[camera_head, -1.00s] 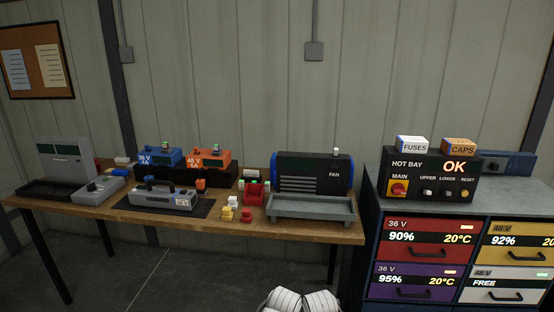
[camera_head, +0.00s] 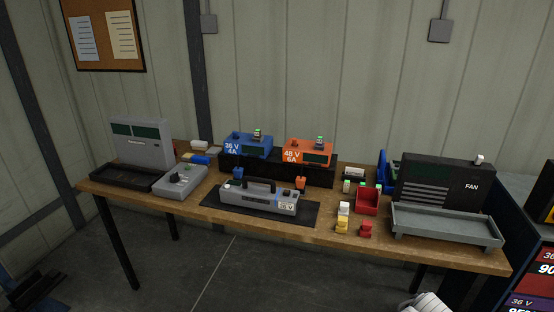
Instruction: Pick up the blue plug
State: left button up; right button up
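The blue plug (camera_head: 238,173) is small and upright on the workbench. It is in front of the blue charger (camera_head: 248,146) marked 36 V 4A and just behind the left end of a grey battery pack (camera_head: 258,198). An orange plug (camera_head: 300,183) stands in a similar place before the orange charger (camera_head: 307,152) marked 48 V 6A. Neither of my grippers shows in the view.
The wooden bench (camera_head: 340,240) also bears a grey scale-like unit (camera_head: 143,145), a small control box (camera_head: 181,182), a red bin (camera_head: 367,201), yellow and red small parts, and a FAN unit (camera_head: 445,185) with a grey tray (camera_head: 445,225). A white ribbed thing (camera_head: 428,304) shows at the bottom edge.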

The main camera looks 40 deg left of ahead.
aim_at(238, 173)
jog(key=j+z, duration=0.1)
jog(key=j, duration=0.9)
jog(key=k+j, duration=0.1)
jog(key=j, duration=0.85)
jog(key=j+z, duration=0.15)
jog(key=j, duration=0.85)
jog(key=k, duration=0.05)
